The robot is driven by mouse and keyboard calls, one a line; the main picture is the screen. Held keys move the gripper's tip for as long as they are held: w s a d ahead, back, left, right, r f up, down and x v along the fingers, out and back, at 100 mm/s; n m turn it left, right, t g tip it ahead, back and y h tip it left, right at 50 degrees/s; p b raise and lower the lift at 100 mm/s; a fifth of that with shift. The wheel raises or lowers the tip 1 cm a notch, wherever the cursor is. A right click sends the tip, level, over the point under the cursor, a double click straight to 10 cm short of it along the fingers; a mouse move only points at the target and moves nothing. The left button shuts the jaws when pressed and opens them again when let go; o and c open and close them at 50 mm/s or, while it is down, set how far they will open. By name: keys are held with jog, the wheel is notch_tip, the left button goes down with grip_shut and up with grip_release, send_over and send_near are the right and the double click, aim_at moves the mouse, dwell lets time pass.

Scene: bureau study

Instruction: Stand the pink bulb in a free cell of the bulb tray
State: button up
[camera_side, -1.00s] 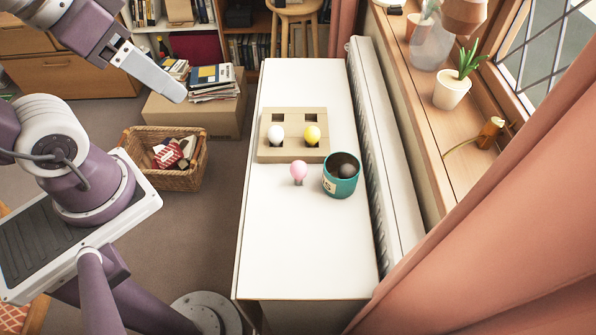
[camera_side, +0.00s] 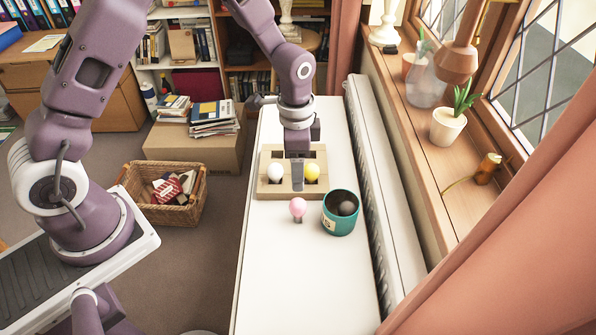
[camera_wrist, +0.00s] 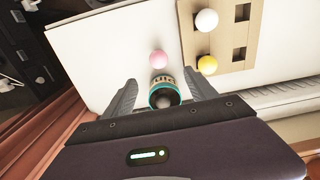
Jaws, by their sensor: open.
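The pink bulb (camera_side: 298,208) stands upright on the white table in front of the bulb tray; it also shows in the wrist view (camera_wrist: 158,59). The tan bulb tray (camera_side: 263,188) holds a white bulb (camera_side: 276,173) and a yellow bulb (camera_side: 312,171) in its near cells. In the wrist view, the two cells beyond them (camera_wrist: 238,54) are empty. My gripper (camera_side: 297,187) is above the tray's near edge in the side view, open and empty. In the wrist view its fingers (camera_wrist: 159,82) are spread either side, with the pink bulb just beyond their tips.
A teal tin (camera_side: 341,222) with a dark round thing inside stands right of the pink bulb; in the wrist view it shows between my fingers (camera_wrist: 164,93). A radiator (camera_side: 383,170) runs along the table's right side. The table's near part is clear.

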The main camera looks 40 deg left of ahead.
aim_at(298, 201)
notch_tip(298, 201, down, 2)
jog(key=shift+d+f, duration=0.1)
jog(key=shift+f, duration=0.1)
notch_tip(298, 201, down, 10)
jog(key=shift+f, duration=0.2)
jog(key=c, duration=1.2)
jog(key=shift+r, duration=5)
jog(key=shift+r, duration=0.1)
